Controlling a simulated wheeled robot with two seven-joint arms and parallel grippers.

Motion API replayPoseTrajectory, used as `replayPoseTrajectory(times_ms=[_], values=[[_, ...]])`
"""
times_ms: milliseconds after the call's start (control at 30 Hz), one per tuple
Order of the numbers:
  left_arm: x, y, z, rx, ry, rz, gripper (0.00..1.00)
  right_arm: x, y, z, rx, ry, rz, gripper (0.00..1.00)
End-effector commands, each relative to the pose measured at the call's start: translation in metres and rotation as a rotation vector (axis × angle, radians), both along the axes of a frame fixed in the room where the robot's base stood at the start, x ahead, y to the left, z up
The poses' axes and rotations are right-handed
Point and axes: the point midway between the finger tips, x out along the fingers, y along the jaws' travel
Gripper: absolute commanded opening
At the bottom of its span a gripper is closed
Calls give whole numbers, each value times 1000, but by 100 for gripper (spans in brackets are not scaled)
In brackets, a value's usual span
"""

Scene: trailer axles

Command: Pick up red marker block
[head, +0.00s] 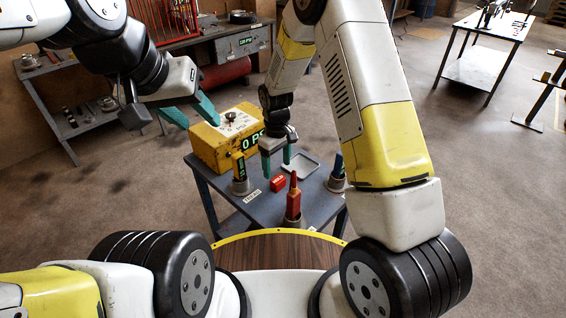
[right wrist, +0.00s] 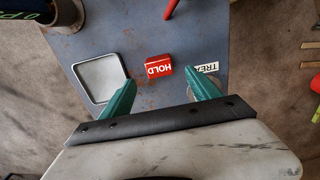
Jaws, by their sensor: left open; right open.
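The red marker block (head: 278,183), lettered HOLD, lies on the small grey-blue table (head: 262,215). In the right wrist view the block (right wrist: 158,68) lies beyond and between the two fingertips, apart from both. My right gripper (head: 277,168) is open and empty, pointing down above the table near the block. Its green fingers (right wrist: 159,80) also show in the right wrist view. My left gripper (head: 201,124) is open and empty, in the air at the left, near the yellow box (head: 210,150).
A shallow grey tray (head: 303,161) lies behind the block. A white lettered label (right wrist: 205,67) lies beside the block.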

Motion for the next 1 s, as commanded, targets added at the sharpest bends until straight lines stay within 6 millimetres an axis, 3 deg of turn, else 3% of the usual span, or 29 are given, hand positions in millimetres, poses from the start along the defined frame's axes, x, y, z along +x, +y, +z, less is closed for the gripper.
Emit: replayPoseTrajectory(times_ms=[500, 800, 833, 1000], values=[[0, 0, 0, 0, 0, 0, 45, -1, -3, -67, -1, 4, -2, 71], [0, 0, 0, 0, 0, 0, 45, 0, -2, -73, 0, 0, -2, 71], [0, 0, 0, 0, 0, 0, 45, 0, -2, -73, 0, 0, -2, 69], [0, 0, 0, 0, 0, 0, 45, 0, -3, -73, 0, 0, -2, 36]])
